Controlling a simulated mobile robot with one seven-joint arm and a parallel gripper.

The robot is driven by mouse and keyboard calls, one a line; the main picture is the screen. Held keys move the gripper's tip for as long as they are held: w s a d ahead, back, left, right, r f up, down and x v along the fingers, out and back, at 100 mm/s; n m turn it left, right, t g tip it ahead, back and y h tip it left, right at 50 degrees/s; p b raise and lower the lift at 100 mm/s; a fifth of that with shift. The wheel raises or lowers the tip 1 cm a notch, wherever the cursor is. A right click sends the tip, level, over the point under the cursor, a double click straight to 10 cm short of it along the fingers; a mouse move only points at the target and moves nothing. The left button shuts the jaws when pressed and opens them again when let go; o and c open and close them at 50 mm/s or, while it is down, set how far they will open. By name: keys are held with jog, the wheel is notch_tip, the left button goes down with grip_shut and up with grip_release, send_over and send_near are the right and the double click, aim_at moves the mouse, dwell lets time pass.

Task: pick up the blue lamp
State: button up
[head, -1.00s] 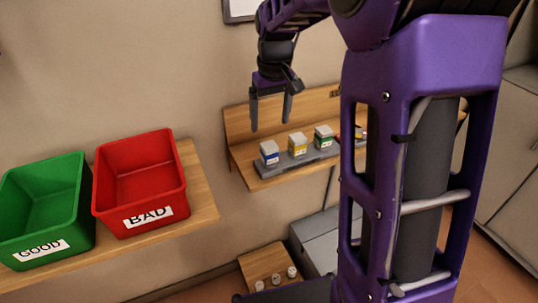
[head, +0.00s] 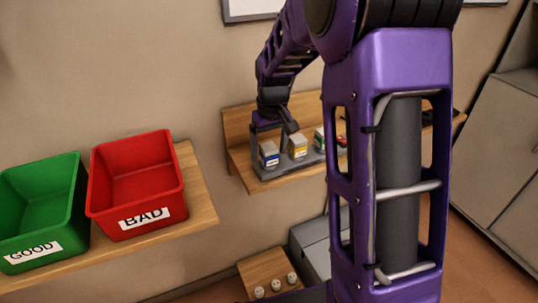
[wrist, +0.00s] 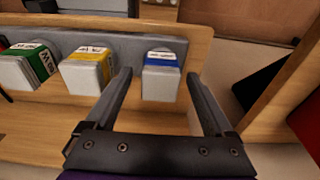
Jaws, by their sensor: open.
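The blue lamp, a small white box with a blue band (head: 270,155), stands at the left end of a grey rack on a wooden shelf. In the wrist view the blue lamp (wrist: 161,76) sits between the tips of my two fingers, with a gap on each side. My gripper (head: 269,145) is open and points down over it. In the wrist view my gripper (wrist: 162,95) holds nothing. The lamp's near lower part is in view and its far side is hidden.
A yellow-banded box (wrist: 88,70) and a green-banded box (wrist: 30,66) stand on the same grey rack (wrist: 130,47), left of the blue lamp in the wrist view. A red bin (head: 138,185) and a green bin (head: 42,212) stand on a separate shelf at left.

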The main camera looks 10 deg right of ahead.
aim_at(269, 146)
grip_shut()
dwell(0.3)
notch_tip(269, 146, up, 10)
jog(key=shift+r+p, duration=0.1)
jog(key=shift+p, duration=0.85)
